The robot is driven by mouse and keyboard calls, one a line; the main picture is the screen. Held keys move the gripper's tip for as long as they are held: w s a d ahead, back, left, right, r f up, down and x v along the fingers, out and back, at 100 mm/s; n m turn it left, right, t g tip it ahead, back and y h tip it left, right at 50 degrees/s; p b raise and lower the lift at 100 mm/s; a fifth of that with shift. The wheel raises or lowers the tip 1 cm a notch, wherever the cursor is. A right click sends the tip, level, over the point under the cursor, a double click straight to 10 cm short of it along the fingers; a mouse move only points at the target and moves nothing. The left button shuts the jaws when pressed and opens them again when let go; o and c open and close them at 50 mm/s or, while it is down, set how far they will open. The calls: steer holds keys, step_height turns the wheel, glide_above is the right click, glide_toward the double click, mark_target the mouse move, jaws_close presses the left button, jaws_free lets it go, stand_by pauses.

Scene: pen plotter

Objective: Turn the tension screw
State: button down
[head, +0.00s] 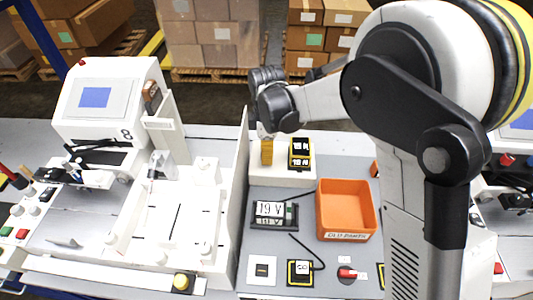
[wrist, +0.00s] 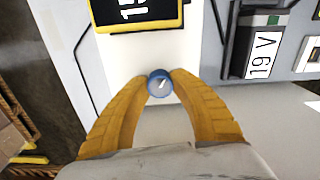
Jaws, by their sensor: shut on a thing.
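A small round blue knob with a pale slanted mark, which looks like the tension screw (wrist: 159,83), sits on a white block (wrist: 150,55) in the wrist view. My gripper (wrist: 159,86) has its two yellow fingers closed on the knob from both sides, with the knob's top showing between the tips. In the head view, my gripper (head: 267,152) points down over the left part of the white block (head: 275,178), beside a tall grey partition. The knob is hidden there.
A black-and-yellow display (head: 300,153) stands on the same block, right of my gripper. A "19 V" display (head: 270,213), an orange bin (head: 346,209) and a cable lie nearer on the grey panel. The partition (head: 238,200) rises close on the left, with a white plotter (head: 110,110) beyond.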

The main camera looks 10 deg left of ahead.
steer(key=m+b, duration=0.1)
steer(key=m, duration=1)
steer(key=shift+b, duration=0.3)
steer(key=m, duration=0.6)
steer(key=shift+m, duration=0.4)
steer(key=m, duration=0.5)
steer(key=shift+m+b, duration=0.3)
steer(key=shift+b, duration=0.05)
steer(key=c, duration=1.1)
jaws_free()
steer(key=shift+o, duration=0.2)
